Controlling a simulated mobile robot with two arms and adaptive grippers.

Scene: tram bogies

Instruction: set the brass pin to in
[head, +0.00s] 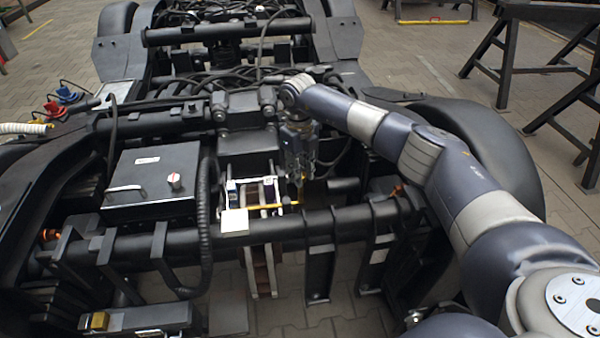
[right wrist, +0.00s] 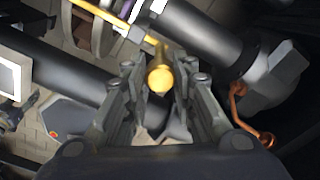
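The brass pin (head: 272,205) is a thin yellow rod lying across a pale bracket (head: 235,222) in the middle of the bogie. In the right wrist view its round gold end (right wrist: 160,78) points toward the camera, with the rod running to the upper left. My right gripper (head: 298,182) hangs down at the right end of the pin. In the right wrist view its fingers (right wrist: 160,90) stand apart, one on each side of the gold end, with narrow gaps visible. Whether a finger touches it I cannot tell. My left gripper is not in view.
A dark box with a handle (head: 153,180) sits left of the bracket. A thick black crossbar (head: 290,227) runs in front of the pin. Cables and hoses lie behind. An orange-brown bent part (right wrist: 240,108) is right of the fingers in the wrist view.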

